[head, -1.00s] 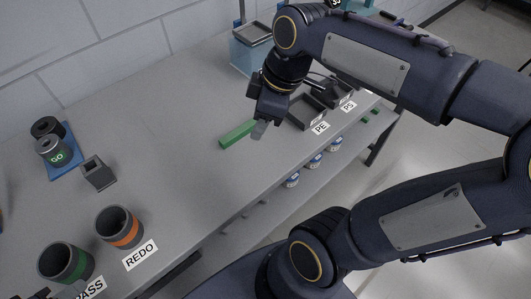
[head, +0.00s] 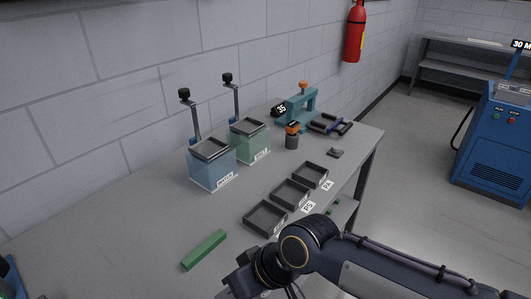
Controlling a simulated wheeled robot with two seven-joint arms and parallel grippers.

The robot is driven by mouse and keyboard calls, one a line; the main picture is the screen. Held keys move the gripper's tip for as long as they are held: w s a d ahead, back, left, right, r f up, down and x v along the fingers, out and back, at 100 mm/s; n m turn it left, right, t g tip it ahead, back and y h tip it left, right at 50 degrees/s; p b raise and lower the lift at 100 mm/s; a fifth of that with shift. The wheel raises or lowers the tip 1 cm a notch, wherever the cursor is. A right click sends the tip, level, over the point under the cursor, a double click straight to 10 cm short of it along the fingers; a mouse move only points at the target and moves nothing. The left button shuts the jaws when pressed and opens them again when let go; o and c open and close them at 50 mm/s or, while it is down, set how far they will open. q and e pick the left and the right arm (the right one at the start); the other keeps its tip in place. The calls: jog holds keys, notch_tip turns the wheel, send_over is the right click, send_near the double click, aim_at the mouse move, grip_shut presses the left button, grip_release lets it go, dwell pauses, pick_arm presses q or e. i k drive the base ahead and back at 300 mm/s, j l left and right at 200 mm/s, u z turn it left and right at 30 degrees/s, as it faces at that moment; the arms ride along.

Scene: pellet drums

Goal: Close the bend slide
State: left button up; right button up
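Two clear-walled boxes stand on the bench near the wall, a blue one (head: 211,172) and a green one (head: 250,146). Each has a dark open-topped tray on it and an upright rod with a black knob behind, the left knob (head: 184,94) and the right knob (head: 228,77). Their front labels are too small to read surely, so I cannot tell which carries the bend slide or how its slide sits. My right gripper (head: 240,284) is at the bottom edge, well in front of the boxes and apart from them; its fingers are not clear. My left gripper is out of view.
A green bar (head: 204,250) lies left of my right gripper. Dark trays (head: 265,217) (head: 290,193) (head: 311,175) line the front edge. Bench between bar and boxes is clear.

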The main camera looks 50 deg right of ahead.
aim_at(326, 123)
jog(key=k+l+z, duration=0.1)
jog(key=l, duration=0.15)
jog(key=k+l+z, duration=0.15)
jog(key=l, duration=0.15)
jog(key=l+z, duration=0.1)
jog(key=l, duration=0.15)
jog(key=z, duration=1.5)
jog(key=i+l+u, duration=0.15)
jog(key=l+u, duration=0.25)
jog(key=i+l+u, duration=0.15)
jog(key=u, duration=0.3)
jog(key=l+u, duration=0.4)
